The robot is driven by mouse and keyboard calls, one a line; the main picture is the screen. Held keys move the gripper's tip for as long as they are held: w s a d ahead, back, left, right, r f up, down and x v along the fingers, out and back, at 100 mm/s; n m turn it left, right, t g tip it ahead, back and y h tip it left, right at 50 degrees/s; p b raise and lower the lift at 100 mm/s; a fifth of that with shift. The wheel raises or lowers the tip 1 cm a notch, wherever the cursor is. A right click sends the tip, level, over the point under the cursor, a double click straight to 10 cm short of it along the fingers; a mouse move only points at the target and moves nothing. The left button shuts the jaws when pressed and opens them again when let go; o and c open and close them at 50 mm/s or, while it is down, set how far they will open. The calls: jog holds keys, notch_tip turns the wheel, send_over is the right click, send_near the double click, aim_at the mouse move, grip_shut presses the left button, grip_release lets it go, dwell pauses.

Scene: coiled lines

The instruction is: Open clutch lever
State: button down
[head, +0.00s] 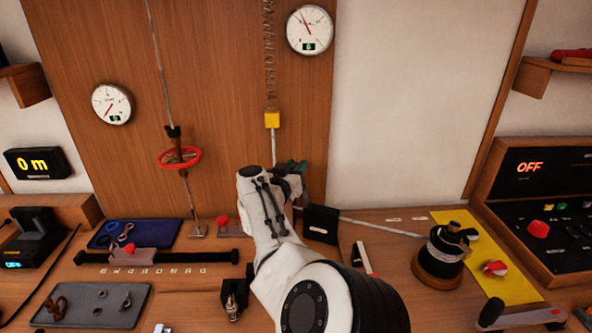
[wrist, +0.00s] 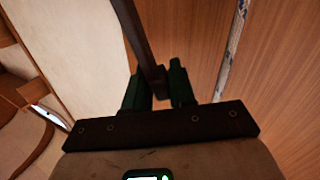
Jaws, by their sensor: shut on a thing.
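My gripper (head: 293,168) is raised near the wooden back panel in the head view, its dark green fingers partly hidden by my wrist. In the wrist view my gripper (wrist: 160,82) has its two fingers on either side of a dark bar, which looks like the clutch lever (wrist: 138,38). The fingers are shut on the bar's end. The bar runs from the top of that view down between the fingertips. In the head view a black block (head: 320,223), seemingly the clutch body, sits below and right of my gripper; the lever is not clear there.
A pale line (head: 380,227) runs from the block to a winch (head: 443,255) on the right. Another rope (wrist: 232,50) passes close to my gripper. A yellow block (head: 272,119) hangs above. A control panel (head: 548,215) reading OFF stands at the right.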

jog(key=shift+a+f, duration=0.1)
jog(key=shift+a, duration=0.15)
jog(key=c, duration=1.1)
grip_release()
jog(key=shift+a+f, duration=0.1)
